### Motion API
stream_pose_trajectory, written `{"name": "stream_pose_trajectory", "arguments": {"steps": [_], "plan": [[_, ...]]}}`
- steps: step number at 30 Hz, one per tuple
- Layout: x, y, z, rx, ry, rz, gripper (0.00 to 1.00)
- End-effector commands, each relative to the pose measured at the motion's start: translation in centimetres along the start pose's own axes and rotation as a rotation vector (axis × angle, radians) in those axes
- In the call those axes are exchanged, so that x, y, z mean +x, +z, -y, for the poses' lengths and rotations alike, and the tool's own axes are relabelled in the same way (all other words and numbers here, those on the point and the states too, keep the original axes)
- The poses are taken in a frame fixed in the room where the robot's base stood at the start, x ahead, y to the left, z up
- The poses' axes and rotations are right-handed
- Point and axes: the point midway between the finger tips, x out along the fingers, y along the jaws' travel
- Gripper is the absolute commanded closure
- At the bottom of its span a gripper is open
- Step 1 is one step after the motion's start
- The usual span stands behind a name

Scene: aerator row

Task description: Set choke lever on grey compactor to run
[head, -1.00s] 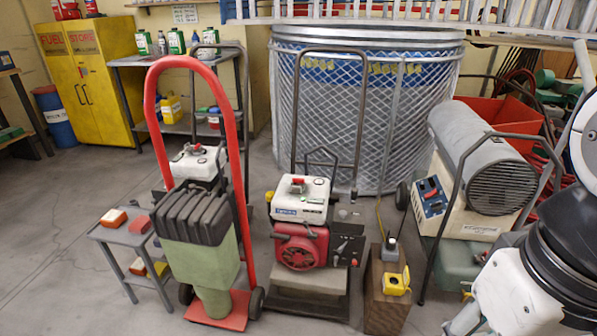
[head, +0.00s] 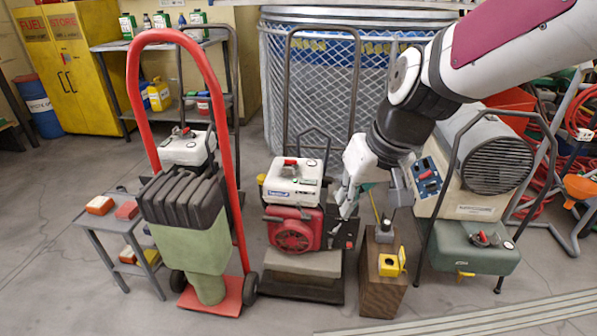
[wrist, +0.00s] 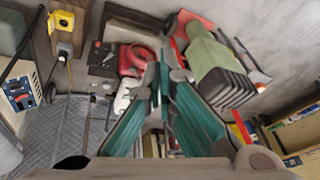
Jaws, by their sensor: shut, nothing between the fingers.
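A compactor stands in the middle of the head view, with a white-topped tank (head: 295,180), a red engine (head: 292,232) and a grey base (head: 305,264). A black control panel (head: 346,238) is on its right side. The choke lever is too small to single out, and its setting cannot be read. My gripper (head: 346,210) is shut and empty, just in front of the compactor's right side by the panel; contact cannot be told. In the wrist view, my gripper (wrist: 163,72) points toward the red engine (wrist: 135,60), with the dark panel (wrist: 104,58) to its left.
A wooden block (head: 382,290) with a yellow box (head: 391,263) stands close right of the compactor. A red hand truck (head: 240,200) with a green load stands left, partly hiding another white-topped machine (head: 187,148). A heater (head: 480,150) is at right. Front floor is clear.

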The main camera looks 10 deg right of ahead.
Motion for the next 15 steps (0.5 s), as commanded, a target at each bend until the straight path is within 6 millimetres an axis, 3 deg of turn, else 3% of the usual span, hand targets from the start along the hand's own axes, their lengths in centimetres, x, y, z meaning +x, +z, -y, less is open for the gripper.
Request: {"name": "stream_pose_trajectory", "arguments": {"steps": [1, 6, 15], "plan": [[2.0, -1.2, -0.2, -0.007, 0.005, -0.009, 1.0], [7.3, -5.3, -1.2, -0.029, 0.038, -0.065, 1.0], [17.4, -10.7, -3.7, -0.088, 0.157, -0.152, 1.0]]}}
